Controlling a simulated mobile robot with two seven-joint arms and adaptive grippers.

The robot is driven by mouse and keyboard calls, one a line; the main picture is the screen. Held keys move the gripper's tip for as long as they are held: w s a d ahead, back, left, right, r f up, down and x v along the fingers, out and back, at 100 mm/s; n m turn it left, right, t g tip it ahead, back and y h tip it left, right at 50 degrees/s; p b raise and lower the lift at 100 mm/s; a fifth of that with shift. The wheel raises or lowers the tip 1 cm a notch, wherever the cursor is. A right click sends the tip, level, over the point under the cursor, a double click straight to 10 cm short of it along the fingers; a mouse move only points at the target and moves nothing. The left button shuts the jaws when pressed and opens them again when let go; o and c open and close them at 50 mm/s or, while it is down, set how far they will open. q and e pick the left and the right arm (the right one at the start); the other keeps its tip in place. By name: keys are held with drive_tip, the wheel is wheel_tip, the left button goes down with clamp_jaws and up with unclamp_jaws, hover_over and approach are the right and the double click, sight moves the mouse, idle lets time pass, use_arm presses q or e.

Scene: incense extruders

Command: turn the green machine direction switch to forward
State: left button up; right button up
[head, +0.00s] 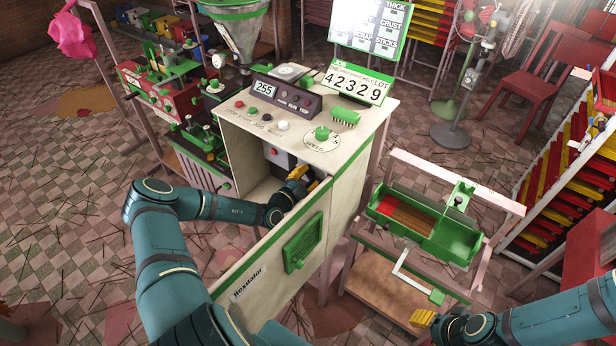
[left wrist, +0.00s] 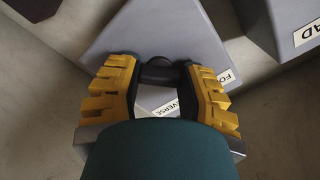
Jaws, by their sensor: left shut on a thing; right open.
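The green-trimmed cream machine (head: 350,185) stands in the middle of the head view, with an open recess in its front. My left gripper (head: 298,174) reaches into that recess. In the left wrist view, a grey switch box (left wrist: 165,40) carries partly covered labels that read "FO…" and "…VERSE". My left gripper (left wrist: 160,80) is shut on the box's dark switch knob (left wrist: 158,69), which lies between the two fingertips. The exact angle of the knob is hard to tell. My right gripper (head: 424,318) is open and empty at the lower right, away from the machine.
The recess walls surround my left gripper. A green tray stand (head: 440,235) is right of the machine, near my right arm. A small machine (head: 200,140) stands left.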

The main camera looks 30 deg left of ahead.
use_arm(q)
drive_tip(key=shift+n, duration=0.5)
drive_tip(key=shift+r, duration=0.1)
drive_tip(key=o, duration=1.2)
drive_tip(key=s, duration=0.8)
drive_tip(key=s+a, duration=0.1)
drive_tip(key=s, duration=0.3)
